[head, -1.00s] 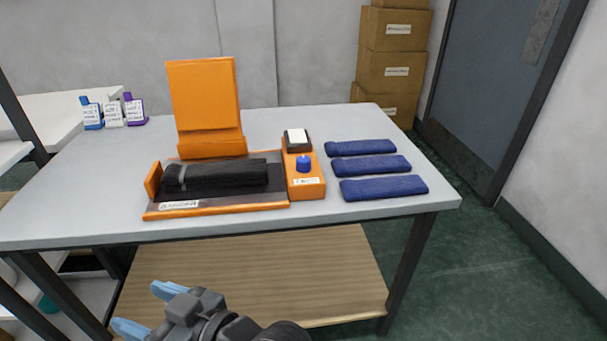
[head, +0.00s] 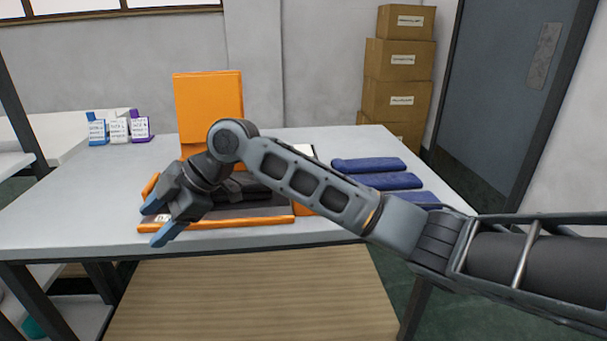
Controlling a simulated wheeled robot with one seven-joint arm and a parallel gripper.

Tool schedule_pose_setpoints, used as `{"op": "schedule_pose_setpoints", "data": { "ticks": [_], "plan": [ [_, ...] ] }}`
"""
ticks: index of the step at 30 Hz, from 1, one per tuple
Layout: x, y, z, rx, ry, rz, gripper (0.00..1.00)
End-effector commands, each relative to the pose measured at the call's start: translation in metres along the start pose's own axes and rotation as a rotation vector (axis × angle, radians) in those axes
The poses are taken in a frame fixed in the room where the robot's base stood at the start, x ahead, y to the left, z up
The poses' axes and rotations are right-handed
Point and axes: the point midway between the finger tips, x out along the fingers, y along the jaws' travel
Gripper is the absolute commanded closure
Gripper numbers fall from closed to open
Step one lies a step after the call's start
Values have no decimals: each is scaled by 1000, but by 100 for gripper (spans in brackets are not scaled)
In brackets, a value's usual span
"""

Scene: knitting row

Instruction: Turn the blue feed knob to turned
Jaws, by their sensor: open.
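The blue feed knob is hidden behind my arm in the head view. It belongs to the orange unit at the right end of the orange machine (head: 265,222); only a small orange piece of that unit (head: 303,209) shows past the arm. My gripper (head: 156,222) is open and empty, with blue fingertips apart. It hangs in front of the machine's left end, left of where the knob unit stands. Whether it touches the machine I cannot tell. A black rolled piece (head: 245,188) lies on the machine, partly covered by my arm.
An orange upright panel (head: 208,103) stands at the machine's back. Several dark blue folded pieces (head: 368,165) lie on the grey table (head: 80,205) at the right. Cardboard boxes (head: 395,100) are stacked behind the table.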

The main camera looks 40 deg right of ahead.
Motion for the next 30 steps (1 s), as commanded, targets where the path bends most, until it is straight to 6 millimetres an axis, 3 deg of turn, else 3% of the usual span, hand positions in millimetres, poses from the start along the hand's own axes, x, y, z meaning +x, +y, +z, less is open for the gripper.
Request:
{"op": "schedule_pose_setpoints", "data": {
  "ticks": [1,8,12,18,21,25,30],
  "plan": [
    [-12,7,20,-32,-56,-28,36],
    [-83,26,95,-135,-291,-197,36],
    [-143,34,139,-160,-432,-304,36],
    [-230,38,180,-150,-592,-433,36],
    [-260,38,190,-139,-637,-475,36],
    [-279,37,195,-131,-662,-502,36],
    [-273,32,203,-129,-666,-509,36]
  ]
}}
